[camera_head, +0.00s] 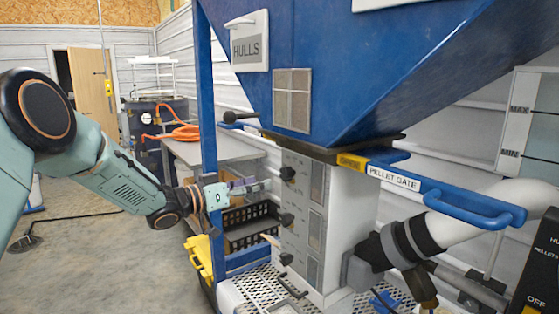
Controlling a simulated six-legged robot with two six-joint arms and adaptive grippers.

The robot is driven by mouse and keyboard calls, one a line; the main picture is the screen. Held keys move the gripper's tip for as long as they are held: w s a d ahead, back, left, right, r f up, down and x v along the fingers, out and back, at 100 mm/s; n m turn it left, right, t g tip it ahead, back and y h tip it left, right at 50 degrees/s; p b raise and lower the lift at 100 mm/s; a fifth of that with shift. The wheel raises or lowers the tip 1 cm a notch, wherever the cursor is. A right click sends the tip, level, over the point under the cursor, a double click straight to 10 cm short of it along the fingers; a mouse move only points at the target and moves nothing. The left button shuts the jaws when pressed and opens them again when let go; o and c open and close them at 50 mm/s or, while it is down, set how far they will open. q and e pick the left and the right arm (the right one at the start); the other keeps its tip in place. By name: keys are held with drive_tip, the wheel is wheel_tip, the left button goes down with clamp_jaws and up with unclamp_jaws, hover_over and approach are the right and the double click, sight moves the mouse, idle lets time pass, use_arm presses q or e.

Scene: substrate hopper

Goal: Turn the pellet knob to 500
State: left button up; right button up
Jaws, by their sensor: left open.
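At the right edge, a black control panel (540,262) is cut off by the frame. I can read a word starting "PELLETS" and "OFF" on it, but no pellet knob or 500 mark is visible there. My left gripper (258,187) is open and empty, in front of the hopper's frame and left of the white column. Its jaws are small in the view, and they look apart from the column's black knobs (288,173). My right gripper is not in view.
The blue hopper (400,60) fills the upper right, with a "PELLET GATE" handle bar (470,206) jutting out below it. A black crate (248,226) and a perforated platform (255,285) lie below my left gripper. The floor at left is mostly clear.

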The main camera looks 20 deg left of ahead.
sight(282, 174)
use_arm(q)
drive_tip(key=x, duration=0.4)
drive_tip(key=r+x, duration=0.1)
drive_tip(key=x, duration=0.1)
drive_tip(key=shift+w+d+p, duration=0.2)
drive_tip(key=shift+w+p, duration=0.05)
drive_tip(key=shift+p, duration=0.1)
drive_tip(key=shift+w+d, duration=0.4)
drive_tip(key=shift+w, duration=0.2)
drive_tip(key=shift+w+f, duration=0.15)
drive_tip(key=shift+w, duration=0.05)
drive_tip(key=shift+s, duration=0.1)
